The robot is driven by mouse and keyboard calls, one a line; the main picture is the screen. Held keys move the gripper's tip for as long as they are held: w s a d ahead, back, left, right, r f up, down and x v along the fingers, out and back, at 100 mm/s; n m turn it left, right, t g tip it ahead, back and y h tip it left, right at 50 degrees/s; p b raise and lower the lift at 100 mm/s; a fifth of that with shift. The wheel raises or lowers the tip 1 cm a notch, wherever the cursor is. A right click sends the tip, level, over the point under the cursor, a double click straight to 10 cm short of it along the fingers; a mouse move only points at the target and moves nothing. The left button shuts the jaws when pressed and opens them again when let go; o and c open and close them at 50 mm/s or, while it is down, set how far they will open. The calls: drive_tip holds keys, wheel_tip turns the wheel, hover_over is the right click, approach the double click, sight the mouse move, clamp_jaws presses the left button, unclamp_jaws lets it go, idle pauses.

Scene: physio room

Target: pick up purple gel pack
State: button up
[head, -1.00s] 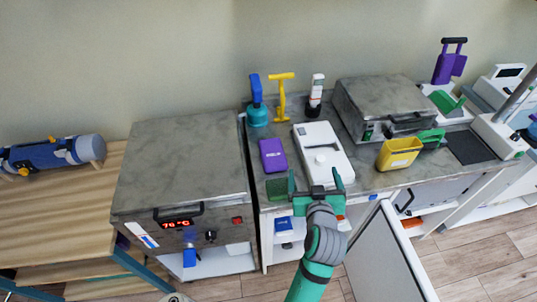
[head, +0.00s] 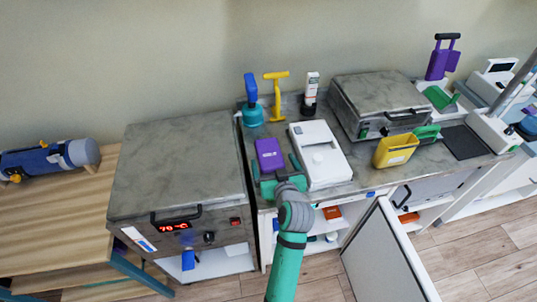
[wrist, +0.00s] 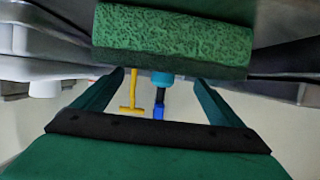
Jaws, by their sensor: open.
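The purple gel pack (head: 268,152) is a flat purple slab with a small pale label. It lies on the grey counter, just left of a white device. My gripper (head: 275,168) is open at the near edge of the pack, its fingers spread left and right. I cannot tell whether they touch it. In the wrist view my open fingers (wrist: 160,82) have a green speckled block (wrist: 172,40) right beyond them; the purple pack is not visible there. The block is hidden behind my gripper in the head view.
The white device (head: 320,155) stands close to the right of the pack. A blue-and-teal bottle (head: 252,100) and a yellow T-handled tool (head: 276,95) stand behind it. A grey steel heater (head: 180,165) is on the left. A yellow container (head: 395,151) is further right.

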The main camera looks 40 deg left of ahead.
sight(270, 152)
drive_tip(key=shift+x, duration=2.8)
drive_tip(key=shift+w+d, duration=0.15)
drive_tip(key=c, duration=1.3)
drive_tip(key=shift+r, duration=0.1)
drive_tip(key=shift+c, duration=0.4)
